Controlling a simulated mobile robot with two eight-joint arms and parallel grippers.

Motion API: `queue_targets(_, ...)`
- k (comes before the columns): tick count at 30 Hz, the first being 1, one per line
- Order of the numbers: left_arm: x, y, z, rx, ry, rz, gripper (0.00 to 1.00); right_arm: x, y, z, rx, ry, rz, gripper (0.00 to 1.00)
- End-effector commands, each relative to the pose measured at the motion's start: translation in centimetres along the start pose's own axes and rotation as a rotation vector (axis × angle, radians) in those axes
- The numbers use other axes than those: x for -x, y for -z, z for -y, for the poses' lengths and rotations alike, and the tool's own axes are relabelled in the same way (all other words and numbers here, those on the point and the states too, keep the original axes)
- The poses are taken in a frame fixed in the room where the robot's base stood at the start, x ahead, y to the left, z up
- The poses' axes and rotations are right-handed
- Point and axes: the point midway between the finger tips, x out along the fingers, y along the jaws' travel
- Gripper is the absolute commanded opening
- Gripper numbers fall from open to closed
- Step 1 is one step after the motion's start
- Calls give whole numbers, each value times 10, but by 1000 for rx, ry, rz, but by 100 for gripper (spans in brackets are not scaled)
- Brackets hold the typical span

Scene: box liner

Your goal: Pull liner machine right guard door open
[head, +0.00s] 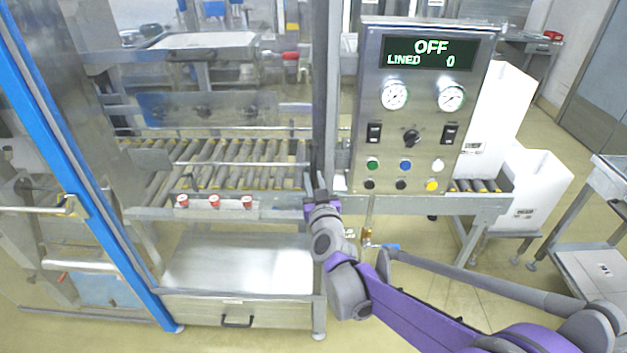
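The liner machine has a clear guard panel (220,110) with a dark grey upright post (325,90) at its right edge, left of the control panel. I cannot tell for sure how far this right side stands open. My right gripper (315,182) is in front of the foot of that post, at roller height, fingers pointing up and away. The two fingers show slightly apart, and I see nothing clearly held between them. Any handle there is hidden or too small to tell. A blue-edged door (75,175) with a handle (62,207) stands at the left. My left gripper is not in view.
The control panel (415,110) reads OFF and LINED 0. A roller conveyor (215,165) runs behind the guard, with red buttons (214,201) on its front rail. White boxes (525,190) stand at the right, near a metal cart (600,270). Floor between is open.

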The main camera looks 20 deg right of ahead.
Motion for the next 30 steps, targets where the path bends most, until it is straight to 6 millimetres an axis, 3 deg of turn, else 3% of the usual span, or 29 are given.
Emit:
queue_targets(1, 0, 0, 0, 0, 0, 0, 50, 0, 0, 0, 0, 0, 0, 14)
queue_targets(3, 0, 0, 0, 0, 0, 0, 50, 0, 0, 0, 0, 0, 0, 1)
queue_targets(4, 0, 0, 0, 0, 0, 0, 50, 0, 0, 0, 0, 0, 0, 0)
queue_targets(30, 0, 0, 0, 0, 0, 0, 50, 0, 0, 0, 0, 0, 0, 0)
